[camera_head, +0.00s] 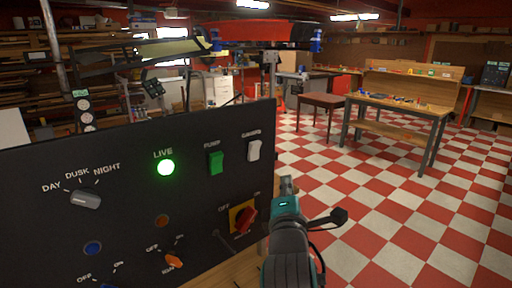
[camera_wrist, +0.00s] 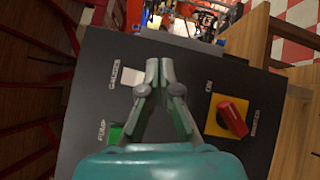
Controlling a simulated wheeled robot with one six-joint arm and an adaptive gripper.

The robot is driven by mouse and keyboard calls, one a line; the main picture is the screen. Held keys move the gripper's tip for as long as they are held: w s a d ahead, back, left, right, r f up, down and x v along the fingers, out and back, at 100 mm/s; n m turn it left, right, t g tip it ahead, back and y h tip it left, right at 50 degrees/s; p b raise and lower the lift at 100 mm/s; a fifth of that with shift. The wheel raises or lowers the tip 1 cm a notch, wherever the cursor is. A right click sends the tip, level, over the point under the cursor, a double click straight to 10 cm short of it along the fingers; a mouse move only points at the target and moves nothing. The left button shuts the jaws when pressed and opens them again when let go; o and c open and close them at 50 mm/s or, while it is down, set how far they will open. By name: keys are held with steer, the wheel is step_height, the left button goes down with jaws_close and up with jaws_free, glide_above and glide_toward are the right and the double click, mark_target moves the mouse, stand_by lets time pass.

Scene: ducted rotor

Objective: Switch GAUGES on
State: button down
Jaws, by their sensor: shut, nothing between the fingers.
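The black control panel (camera_head: 120,225) fills the lower left of the head view. The GAUGES switch (camera_head: 254,150) is a white rocker near the panel's upper right corner. It also shows in the wrist view (camera_wrist: 131,77), just left of my fingers. My gripper (camera_head: 287,183) is shut and empty, in front of the panel's right end. In the wrist view its fingertips (camera_wrist: 159,64) sit close together, between the white switch and the red rotary switch (camera_wrist: 233,117). I cannot tell whether the fingers touch the panel. Which way the white rocker is tipped is not clear.
A green PUMP switch (camera_head: 216,162) is left of GAUGES, beside a lit green LIVE lamp (camera_head: 166,167). The red rotary knob (camera_head: 245,220) on a yellow plate is below. A wooden workbench (camera_head: 400,108) stands behind on the right. The checkered floor (camera_head: 400,210) there is clear.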

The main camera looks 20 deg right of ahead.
steer(key=shift+w, duration=0.1)
steer(key=w+a+r, duration=0.2)
steer(key=w+r, duration=0.1)
steer(key=w, duration=0.4)
steer(key=shift+w+a+r, duration=0.2)
steer(key=shift+r, duration=0.15)
stand_by(1.4)
steer(key=shift+w+a+r, duration=0.15)
steer(key=shift+w+r, duration=0.05)
steer(key=shift+w, duration=0.15)
steer(key=shift+w+a+r, duration=0.1)
steer(key=shift+w+r, duration=0.1)
steer(key=shift+w, duration=0.2)
stand_by(0.8)
steer(key=shift+s, duration=0.1)
steer(key=shift+s+d+f, duration=0.25)
steer(key=shift+s+f, duration=0.15)
steer(key=shift+s, duration=0.3)
steer(key=shift+s+d+f, duration=0.25)
steer(key=shift+s+f, duration=0.1)
steer(key=shift+s, duration=0.35)
steer(key=shift+s+d+f, duration=0.2)
steer(key=shift+s+f, duration=0.15)
steer(key=shift+s, duration=0.4)
steer(key=shift+s+d+f, duration=0.25)
steer(key=shift+s+f, duration=0.1)
steer(key=shift+s, duration=0.35)
